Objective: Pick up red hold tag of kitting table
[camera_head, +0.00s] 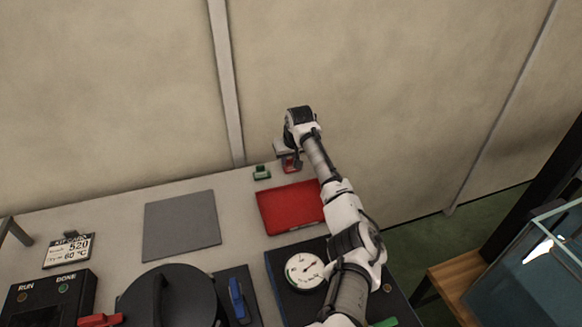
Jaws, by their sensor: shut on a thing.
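The red hold tag (291,167) shows as a small red piece at the back edge of the kitting table (120,207), behind the red tray. My gripper (290,158) is directly over it at the far end of my arm and is shut on it. The fingers and part of the tag are small and partly hidden by my wrist. I cannot tell whether the tag is clear of the table.
A green tag-like piece (262,173) sits just left of my gripper. A red tray (287,208), a grey mat (181,225), a gauge (304,271), a black round lid (168,300) and a kit card (68,251) occupy the table. A wall stands behind.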

